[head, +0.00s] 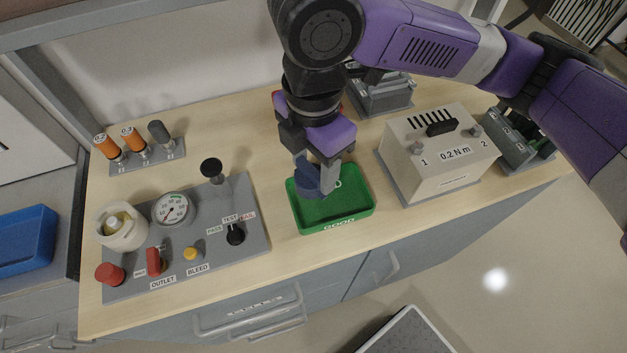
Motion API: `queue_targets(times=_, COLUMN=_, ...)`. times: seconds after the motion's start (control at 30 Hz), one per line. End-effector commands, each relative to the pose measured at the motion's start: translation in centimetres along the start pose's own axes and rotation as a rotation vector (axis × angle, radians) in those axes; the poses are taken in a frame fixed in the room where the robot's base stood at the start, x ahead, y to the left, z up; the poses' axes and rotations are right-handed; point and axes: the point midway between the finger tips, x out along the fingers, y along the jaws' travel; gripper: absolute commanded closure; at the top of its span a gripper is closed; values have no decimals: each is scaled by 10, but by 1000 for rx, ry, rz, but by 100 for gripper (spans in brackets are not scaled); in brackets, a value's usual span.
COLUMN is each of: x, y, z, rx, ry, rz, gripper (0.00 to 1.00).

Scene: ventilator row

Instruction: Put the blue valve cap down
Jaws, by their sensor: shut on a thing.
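My gripper (329,182) points down over the green tray (340,219) labelled GOOD. It is shut on the blue valve cap (308,177), a dark blue round piece at the left side of the fingers. The cap appears tilted up on its edge, and the fingers hide part of it. The cap and fingertips overlap the tray's inside in the picture. I cannot tell whether the cap touches the tray floor. The visible tray floor holds nothing else.
A grey test panel (205,262) with gauge, knobs and levers stands left of the tray. A beige 0.2 N m box (440,160) stands close on the right. A rack of orange and grey-handled tools (145,160) is at the back left. Bare wood (235,130) lies behind the panel.

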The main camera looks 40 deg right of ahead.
Motion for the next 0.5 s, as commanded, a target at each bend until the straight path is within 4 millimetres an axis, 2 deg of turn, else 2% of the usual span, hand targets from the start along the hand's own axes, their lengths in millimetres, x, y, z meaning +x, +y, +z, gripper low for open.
queue_targets(times=0.1, x=12, y=0, z=1, rx=2, ry=-1, rz=-1, gripper=79)
queue_targets(times=0.27, x=21, y=0, z=0, rx=2, ry=0, rz=0, gripper=79)
queue_targets(times=0.5, x=51, y=0, z=0, rx=2, ry=0, rz=-1, gripper=79)
